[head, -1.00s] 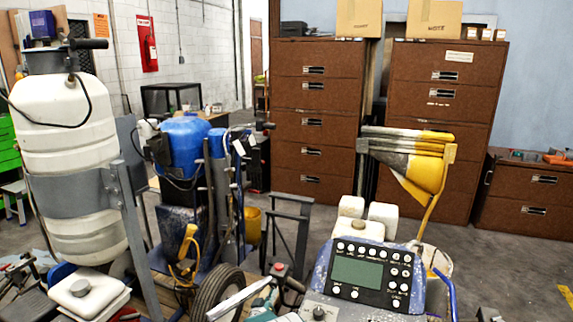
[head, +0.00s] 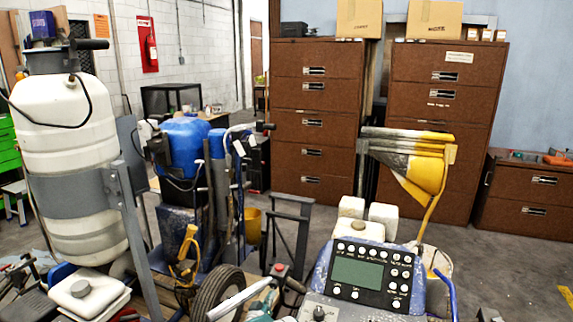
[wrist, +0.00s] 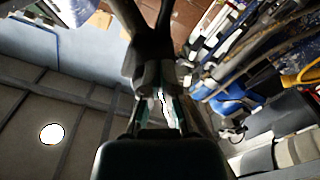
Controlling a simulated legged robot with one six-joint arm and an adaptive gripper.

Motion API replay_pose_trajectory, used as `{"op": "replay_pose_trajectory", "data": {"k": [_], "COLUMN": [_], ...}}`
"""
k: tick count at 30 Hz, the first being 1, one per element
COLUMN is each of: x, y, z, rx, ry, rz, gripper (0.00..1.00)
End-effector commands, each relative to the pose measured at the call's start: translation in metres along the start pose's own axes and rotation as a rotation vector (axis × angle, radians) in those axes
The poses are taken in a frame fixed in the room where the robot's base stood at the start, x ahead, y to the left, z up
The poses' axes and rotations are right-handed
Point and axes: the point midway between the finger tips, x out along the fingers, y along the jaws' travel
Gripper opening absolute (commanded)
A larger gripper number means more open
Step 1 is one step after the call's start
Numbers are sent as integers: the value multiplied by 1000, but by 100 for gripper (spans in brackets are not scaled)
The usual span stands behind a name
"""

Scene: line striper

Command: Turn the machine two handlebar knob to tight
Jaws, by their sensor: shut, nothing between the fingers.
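In the head view, a blue machine with a grey control panel (head: 365,271) stands at the bottom centre-right. The panel has a screen and several small knobs. A black round knob (head: 319,314) sits on a grey surface at the bottom edge. I cannot tell which part is the handlebar knob of machine two. In the wrist view, my gripper (wrist: 155,72) is shut and empty, dark and partly in shadow. A dark forked shape shows beyond its fingers; I cannot tell whether they touch it. I cannot make out my gripper surely in the head view.
A large white tank (head: 70,150) in a grey frame stands at the left. A blue tank machine (head: 185,140) is behind the centre. A black wheel (head: 217,292) is at the bottom. Brown drawer cabinets (head: 312,120) line the back. Grey floor (head: 500,270) is open at the right.

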Motion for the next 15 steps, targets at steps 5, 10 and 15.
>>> {"op": "replay_pose_trajectory", "data": {"k": [5,10,15], "x": [-19,-37,-52], "y": [0,0,0], "z": [1,1,2], "rx": [-1,-1,-2], "ry": [-3,-3,-3], "rz": [-2,-3,-2], "gripper": [0,0,0]}}
